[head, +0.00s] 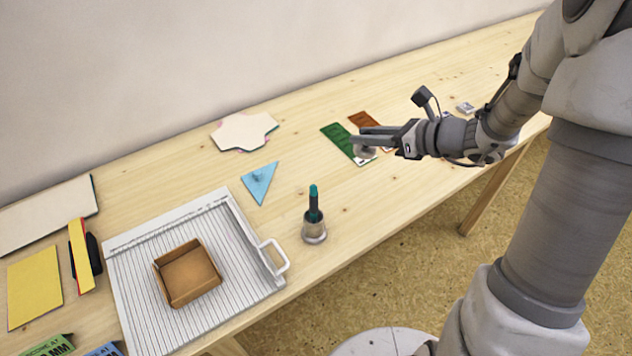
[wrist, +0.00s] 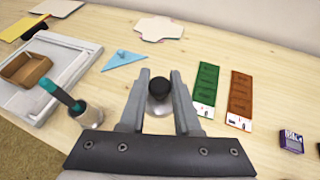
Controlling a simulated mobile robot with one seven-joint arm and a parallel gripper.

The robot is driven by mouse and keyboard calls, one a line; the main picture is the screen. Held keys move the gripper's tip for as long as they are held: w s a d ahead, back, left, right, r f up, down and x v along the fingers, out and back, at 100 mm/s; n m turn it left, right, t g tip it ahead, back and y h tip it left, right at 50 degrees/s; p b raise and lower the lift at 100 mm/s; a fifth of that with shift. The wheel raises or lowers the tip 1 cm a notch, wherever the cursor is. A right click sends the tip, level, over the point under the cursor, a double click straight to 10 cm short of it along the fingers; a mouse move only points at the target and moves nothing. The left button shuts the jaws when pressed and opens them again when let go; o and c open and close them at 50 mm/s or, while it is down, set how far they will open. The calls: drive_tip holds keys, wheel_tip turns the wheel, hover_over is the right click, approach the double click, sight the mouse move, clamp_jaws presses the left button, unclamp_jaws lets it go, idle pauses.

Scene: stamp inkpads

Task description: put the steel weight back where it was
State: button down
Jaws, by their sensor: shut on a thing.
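The steel weight is a silvery round piece that shows under my fingers in the head view (head: 363,152). In the wrist view its black knob (wrist: 159,86) stands between my fingertips, with the steel body (wrist: 158,106) below. My gripper (head: 365,134) is shut on the weight by its knob, and its fingers show in the wrist view (wrist: 160,76). In the head view the weight overlaps the white end of the green card (head: 343,140). In the wrist view it lies left of that card. I cannot tell how high it is above the table.
A steel cup (head: 315,234) with a green-tipped handle stands by a white ribbed tray (head: 130,262) bearing a brown box (head: 190,272). A blue triangle (head: 260,187), a white shape (head: 243,131) and a brown card (wrist: 239,96) lie around. Bare table separates them.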

drive_tip(key=s+f+n+g+y, duration=0.1)
drive_tip(key=s+f+n+g, duration=0.1)
drive_tip(key=s+n+g, duration=0.15)
drive_tip(key=shift+m+t, duration=0.35)
drive_tip(key=shift+m, duration=0.1)
drive_tip(key=b+x, duration=0.1)
drive_tip(key=x, duration=0.3)
drive_tip(key=b+x, duration=0.1)
drive_tip(key=x, duration=0.4)
drive_tip(key=f+b+x, duration=0.1)
drive_tip(key=b+x, duration=0.1)
drive_tip(key=x, duration=0.2)
drive_tip(key=shift+w+d+f, duration=0.15)
drive_tip(key=shift+w, duration=0.2)
drive_tip(key=shift+f+b, duration=0.7)
drive_tip(key=shift+f, duration=1.15)
drive_tip(key=shift+f, duration=0.2)
drive_tip(key=c, duration=0.6)
unclamp_jaws()
